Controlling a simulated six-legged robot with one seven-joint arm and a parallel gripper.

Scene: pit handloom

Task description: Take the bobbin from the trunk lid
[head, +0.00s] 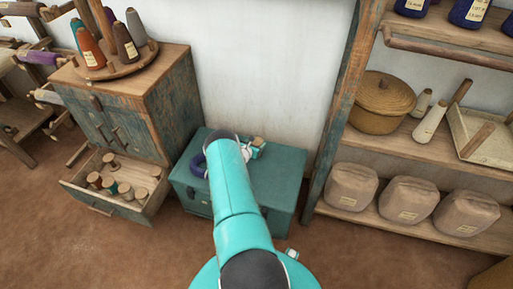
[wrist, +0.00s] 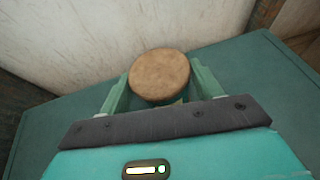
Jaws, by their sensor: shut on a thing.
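The bobbin shows in the wrist view as a round, pale brown wooden end (wrist: 160,74). It sits between the two teal fingers of my gripper (wrist: 161,88), which are shut on it. The rest of the bobbin is hidden below its end. The teal trunk lid (head: 284,178) stands against the white wall in the head view and spreads around the gripper in the wrist view (wrist: 52,122). In the head view my gripper (head: 254,148) is over the lid's back part, largely hidden by my arm. I cannot tell whether the bobbin touches the lid.
A dark blue loop (head: 198,165) lies at the lid's left. Left stands a worn cabinet (head: 172,95) with an open drawer (head: 155,198) of several spools and cones on top. Right is a shelf (head: 405,135) with a lidded basket (head: 382,97) and sacks (head: 408,200). The lid's right side is clear.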

